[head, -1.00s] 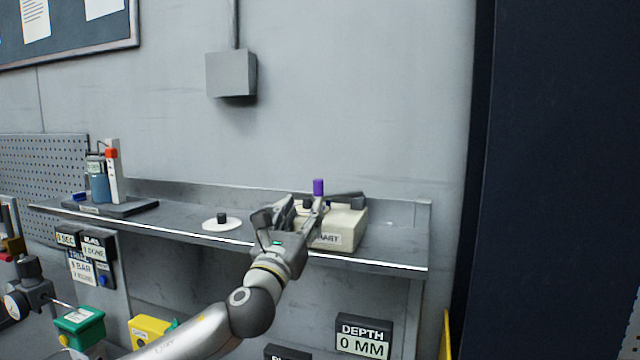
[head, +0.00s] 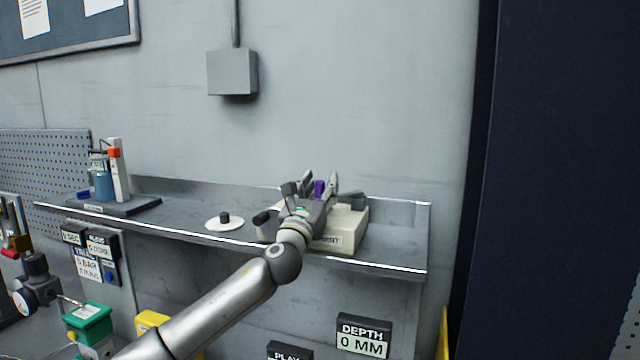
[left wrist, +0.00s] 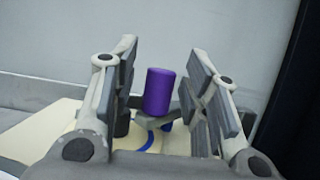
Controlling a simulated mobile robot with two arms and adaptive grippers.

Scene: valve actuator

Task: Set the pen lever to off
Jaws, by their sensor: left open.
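The cream chart recorder box (head: 347,226) stands on the shelf at the right, with part of a "CHART" label on its front. A purple cylindrical knob (head: 319,188) rises above it; I take it as the pen lever's handle. My left gripper (head: 318,182) is over the box, its fingers open on either side of the purple knob. In the left wrist view the purple knob (left wrist: 159,92) stands upright between the fingers, with a gap on both sides. A grey arm and a blue curved line (left wrist: 150,143) show below it. My right gripper is not in view.
The grey shelf (head: 390,250) holds a white disc with a black knob (head: 224,221) left of the box. A stand with a blue container (head: 104,186) is at the far left. The wall rises behind. A "DEPTH 0 MM" sign (head: 363,337) hangs below.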

